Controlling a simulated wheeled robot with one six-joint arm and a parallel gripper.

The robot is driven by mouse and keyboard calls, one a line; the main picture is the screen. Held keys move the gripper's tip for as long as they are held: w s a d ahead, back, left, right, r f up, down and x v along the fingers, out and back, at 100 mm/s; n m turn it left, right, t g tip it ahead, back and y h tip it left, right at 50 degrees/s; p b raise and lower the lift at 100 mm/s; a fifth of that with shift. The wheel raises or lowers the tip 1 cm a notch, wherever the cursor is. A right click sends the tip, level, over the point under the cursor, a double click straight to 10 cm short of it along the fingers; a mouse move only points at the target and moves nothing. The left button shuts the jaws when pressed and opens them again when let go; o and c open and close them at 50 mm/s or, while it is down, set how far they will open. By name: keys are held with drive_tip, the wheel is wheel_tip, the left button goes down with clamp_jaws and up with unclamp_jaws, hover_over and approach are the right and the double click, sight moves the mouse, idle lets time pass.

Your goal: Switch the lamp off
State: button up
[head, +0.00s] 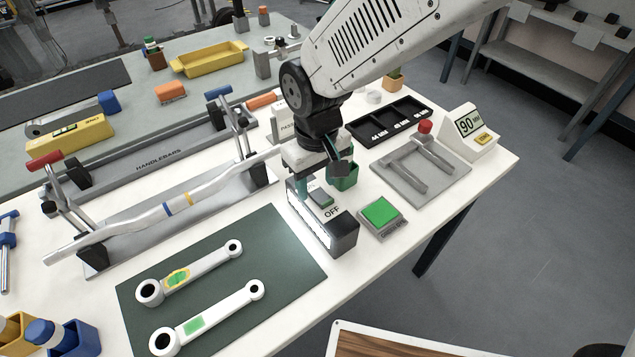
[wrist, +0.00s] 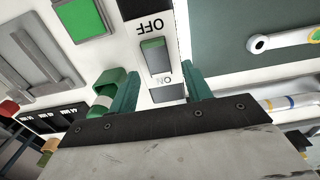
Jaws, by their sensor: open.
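The lamp (head: 345,232) is a dark and light box near the table's front edge, with OFF printed on its near end. A bright white strip runs along its left side. My gripper (head: 322,180) is above the far part of the lamp, pointing down.
A green cup (head: 345,178) stands close beside my gripper on the right. A green button (head: 380,212) on a grey base lies right of the lamp. A dark mat (head: 222,308) with two white link arms lies to the left. A handlebar fixture (head: 180,215) stands behind the mat.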

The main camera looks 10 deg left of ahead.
drive_tip(key=shift+f, duration=0.65)
drive_tip(key=c, duration=1)
drive_tip(key=shift+s+d+r+t+y, duration=0.1)
drive_tip(key=shift+d+t+y, duration=0.1)
drive_tip(key=shift+t+y, duration=0.4)
drive_tip(key=shift+s+d+r+t+y, duration=0.1)
drive_tip(key=shift+d+t+y, duration=0.05)
drive_tip(key=shift+t+y, duration=0.45)
drive_tip(key=o, duration=1)
